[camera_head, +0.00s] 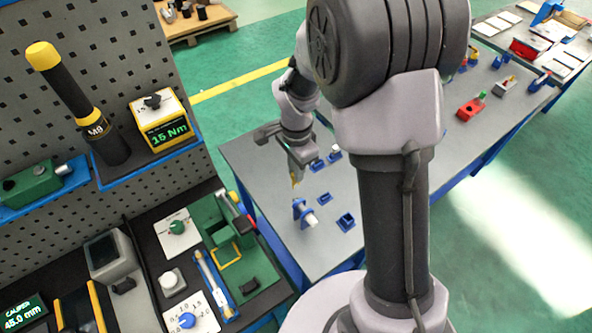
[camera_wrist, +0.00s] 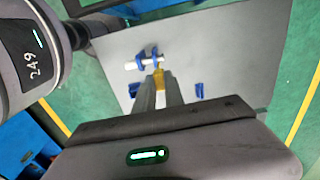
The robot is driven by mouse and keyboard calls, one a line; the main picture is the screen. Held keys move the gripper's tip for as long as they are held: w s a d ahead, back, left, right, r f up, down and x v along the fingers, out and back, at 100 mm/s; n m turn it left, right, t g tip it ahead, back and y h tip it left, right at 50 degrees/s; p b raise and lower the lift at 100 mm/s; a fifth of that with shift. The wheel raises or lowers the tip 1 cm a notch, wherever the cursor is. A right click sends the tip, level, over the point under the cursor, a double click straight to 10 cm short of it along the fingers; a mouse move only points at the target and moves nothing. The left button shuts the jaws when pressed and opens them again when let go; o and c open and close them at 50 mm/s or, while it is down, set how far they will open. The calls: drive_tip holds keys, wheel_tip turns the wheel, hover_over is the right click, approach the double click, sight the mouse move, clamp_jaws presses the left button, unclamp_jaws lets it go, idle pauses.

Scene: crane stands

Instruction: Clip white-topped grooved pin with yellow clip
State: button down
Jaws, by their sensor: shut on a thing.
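My gripper (camera_head: 296,176) is shut on the yellow clip (camera_head: 294,181), above the grey table. In the wrist view the yellow clip (camera_wrist: 159,77) shows between the fingertips (camera_wrist: 159,88). The white-topped pin (camera_head: 310,219) lies roughly level in a blue stand (camera_head: 299,207), below and slightly right of the gripper in the head view. In the wrist view the pin (camera_wrist: 134,66) runs across the blue stand (camera_wrist: 142,54), just beyond the clip. I cannot tell whether the clip touches the pin. The pin's groove is too small to make out.
An empty-looking blue square holder (camera_head: 346,222) stands right of the pin, and a small blue block (camera_head: 324,198) is behind it. More blue holders (camera_head: 335,155) stand farther back. A tool bench with a green fixture (camera_head: 222,240) is at the left.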

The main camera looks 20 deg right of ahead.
drive_tip(key=shift+d, duration=0.25)
drive_tip(key=shift+a+f+b, duration=0.3)
drive_tip(key=shift+f+b, duration=0.05)
drive_tip(key=shift+b, duration=0.15)
wheel_tip(320, 180, down, 3)
drive_tip(key=b, duration=0.2)
drive_tip(key=shift+d+b, duration=0.15)
drive_tip(key=shift+b, duration=0.15)
drive_tip(key=shift+f+b, duration=1.05)
drive_tip(key=shift+f+b, duration=1.7)
drive_tip(key=shift+f, duration=0.2)
drive_tip(key=c, duration=1.3)
unclamp_jaws()
drive_tip(key=shift+r, duration=0.1)
drive_tip(key=shift+c, duration=0.2)
